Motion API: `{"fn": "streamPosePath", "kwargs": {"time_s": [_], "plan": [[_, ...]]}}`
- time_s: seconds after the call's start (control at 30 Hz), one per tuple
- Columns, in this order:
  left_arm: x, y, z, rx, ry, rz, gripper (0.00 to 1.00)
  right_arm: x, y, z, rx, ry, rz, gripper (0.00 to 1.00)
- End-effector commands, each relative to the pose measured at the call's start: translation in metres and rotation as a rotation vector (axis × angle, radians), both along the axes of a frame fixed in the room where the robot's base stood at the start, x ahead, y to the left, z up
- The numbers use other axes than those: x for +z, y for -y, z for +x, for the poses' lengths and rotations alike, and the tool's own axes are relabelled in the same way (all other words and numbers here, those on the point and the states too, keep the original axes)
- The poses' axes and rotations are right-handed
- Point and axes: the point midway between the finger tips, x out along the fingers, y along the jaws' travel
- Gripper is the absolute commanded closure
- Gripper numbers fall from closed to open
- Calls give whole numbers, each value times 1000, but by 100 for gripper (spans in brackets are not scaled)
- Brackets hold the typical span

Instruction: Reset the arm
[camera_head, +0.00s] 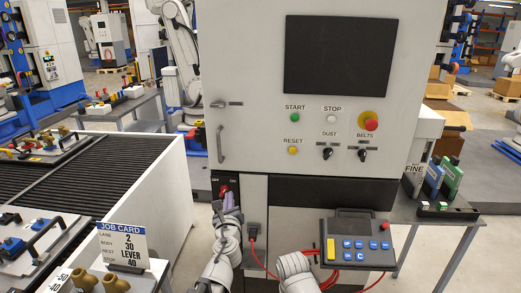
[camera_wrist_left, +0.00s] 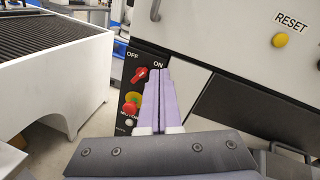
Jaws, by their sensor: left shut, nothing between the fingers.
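My left gripper (camera_head: 229,201) is in front of the black switch panel on the white cabinet. In the left wrist view its purple fingers (camera_wrist_left: 160,98) are shut together and empty. A red rotary switch (camera_wrist_left: 139,75) marked OFF and ON is just left of the fingers; contact cannot be told. A red button on a yellow ring (camera_wrist_left: 131,103) is below it. A yellow RESET button (camera_head: 292,150) is on the cabinet front. A pendant (camera_head: 346,228) with blue buttons is at lower right. My right arm (camera_head: 295,266) reaches up beside it; its fingers are hidden.
The cabinet (camera_head: 250,60) also bears a green START button (camera_head: 294,118) and a red mushroom button (camera_head: 371,124). Red cable (camera_head: 258,257) hangs between socket and pendant. A ribbed conveyor (camera_head: 75,190) and job card (camera_head: 124,245) stand left. A side table (camera_head: 430,213) stands right.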

Motion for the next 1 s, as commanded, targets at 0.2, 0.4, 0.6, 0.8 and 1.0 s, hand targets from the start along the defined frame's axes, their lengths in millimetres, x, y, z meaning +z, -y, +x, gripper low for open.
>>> {"fn": "streamPosePath", "kwargs": {"time_s": [0.2,0.4,0.6,0.8,1.0], "plan": [[-81,-21,-49,469,-98,-875,100,0,0,0,0,0,0,100],[-170,19,-137,1044,-248,-1460,100,0,0,0,0,0,0,100],[-205,69,-217,1519,-360,-1651,100,0,0,0,0,0,0,100],[-209,92,-252,1729,-404,-1666,100,0,0,0,0,0,0,100],[-209,93,-255,1751,-407,-1666,100,0,0,0,0,0,0,100]]}}
